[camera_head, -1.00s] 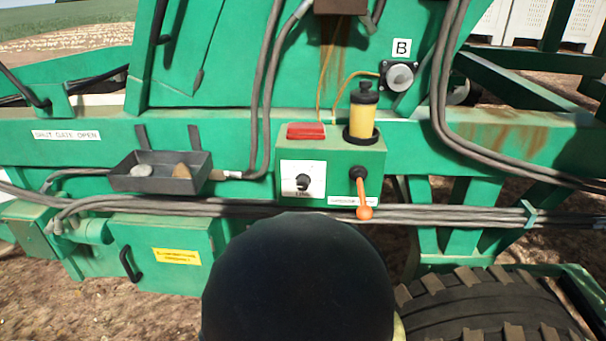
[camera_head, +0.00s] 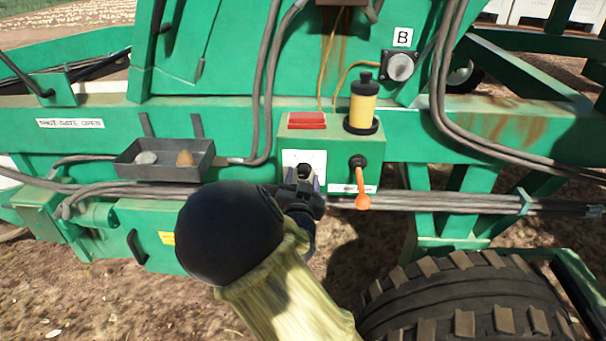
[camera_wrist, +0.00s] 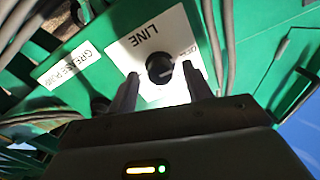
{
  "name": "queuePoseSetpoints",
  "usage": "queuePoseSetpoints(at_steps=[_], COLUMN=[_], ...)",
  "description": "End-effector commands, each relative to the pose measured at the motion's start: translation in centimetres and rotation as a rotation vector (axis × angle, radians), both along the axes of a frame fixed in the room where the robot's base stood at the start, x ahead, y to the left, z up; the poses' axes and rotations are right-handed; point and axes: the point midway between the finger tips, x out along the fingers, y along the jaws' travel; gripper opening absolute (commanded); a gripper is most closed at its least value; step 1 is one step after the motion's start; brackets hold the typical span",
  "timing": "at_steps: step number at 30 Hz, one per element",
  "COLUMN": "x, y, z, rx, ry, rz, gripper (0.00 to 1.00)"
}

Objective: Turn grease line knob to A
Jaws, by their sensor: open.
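The grease line knob (camera_wrist: 160,68) is a round black knob on a white plate marked LINE (camera_wrist: 150,40), seen in the wrist view. In the head view the plate (camera_head: 305,157) is on the front of the green box (camera_head: 335,150), and the knob is partly hidden by my gripper. My gripper (camera_head: 306,180) is open, with its fingers reaching toward the plate. In the wrist view the gripper (camera_wrist: 160,85) has one finger on each side of the knob, with gaps showing. The knob's setting is hard to read.
An orange-tipped lever (camera_head: 362,190) hangs close right of my gripper. A red block (camera_head: 307,120) and a yellow grease cup (camera_head: 361,104) sit on the box. A dark tray (camera_head: 165,168) is at left. Hoses run below the box, and a tyre (camera_head: 470,300) is at lower right.

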Motion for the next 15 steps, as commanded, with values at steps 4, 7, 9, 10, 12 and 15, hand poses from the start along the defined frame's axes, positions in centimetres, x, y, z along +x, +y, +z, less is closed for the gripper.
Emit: queuePoseSetpoints(at_steps=[4, 7, 9, 10, 12, 15], x=[1.4, 1.64, 1.64, 1.63, 1.62, 1.61], y=[-0.07, -0.07, -0.06, -0.06, -0.06, -0.06], z=[0.07, 0.01, -0.01, -0.01, -0.01, -0.01], rx=[0.0, 0.0, 0.0, 0.0, 0.0, 0.0], ry=[-0.001, 0.0, 0.001, 0.001, 0.0, 0.0], rz=[0.0, 0.0, 0.0, 0.0, 0.0, 0.0], gripper=[0.5, 0.5, 0.5, 0.5, 0.5, 0.38])
